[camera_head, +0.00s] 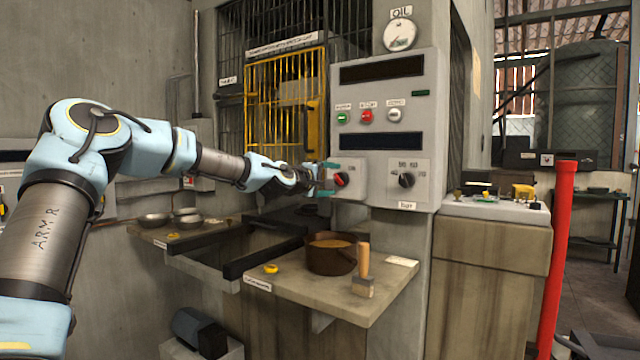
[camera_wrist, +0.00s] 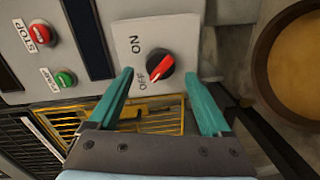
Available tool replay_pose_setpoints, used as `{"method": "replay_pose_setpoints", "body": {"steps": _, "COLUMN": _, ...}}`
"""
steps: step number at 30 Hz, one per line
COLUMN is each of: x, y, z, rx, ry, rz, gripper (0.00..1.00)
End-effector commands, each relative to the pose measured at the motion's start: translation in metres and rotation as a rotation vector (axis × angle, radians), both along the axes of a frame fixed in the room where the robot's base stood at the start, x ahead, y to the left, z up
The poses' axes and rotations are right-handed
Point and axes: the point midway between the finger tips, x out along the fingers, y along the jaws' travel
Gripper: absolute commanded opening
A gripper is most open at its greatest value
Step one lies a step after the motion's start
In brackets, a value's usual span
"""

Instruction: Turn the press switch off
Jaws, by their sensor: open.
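The press switch is a round black knob with a red pointer bar (camera_wrist: 161,69) on a light panel plate marked ON and OFF. It also shows in the head view (camera_head: 342,179) at the lower left of the grey control box. The red bar lies slanted beside the OFF mark; I cannot tell which end is its pointing end. My gripper (camera_wrist: 159,75) is open, its two teal fingers either side of the knob, with gaps between fingers and knob in the wrist view. It also shows in the head view (camera_head: 331,179), close in front of the panel.
A green button (camera_head: 342,117) and a red button (camera_head: 366,116) sit above the knob, and a second black knob (camera_head: 406,180) to its right. A brown pot (camera_head: 331,255) and a wooden-handled brush (camera_head: 363,270) stand on the counter (camera_head: 330,296) below. A yellow barred gate (camera_head: 285,100) is behind.

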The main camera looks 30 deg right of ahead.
Motion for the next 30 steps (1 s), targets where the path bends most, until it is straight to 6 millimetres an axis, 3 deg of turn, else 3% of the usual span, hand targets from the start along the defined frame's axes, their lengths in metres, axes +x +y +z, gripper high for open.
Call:
{"method": "replay_pose_setpoints", "body": {"steps": 8, "x": -0.026, "y": 0.052, "z": 0.000, "rx": 0.001, "ry": -0.002, "rz": 0.004, "gripper": 0.82}}
{"method": "replay_pose_setpoints", "body": {"steps": 19, "x": -0.038, "y": 0.069, "z": 0.007, "rx": 0.001, "ry": -0.004, "rz": 0.004, "gripper": 0.82}}
{"method": "replay_pose_setpoints", "body": {"steps": 30, "x": -0.040, "y": 0.072, "z": 0.006, "rx": 0.000, "ry": 0.001, "rz": 0.000, "gripper": 0.82}}
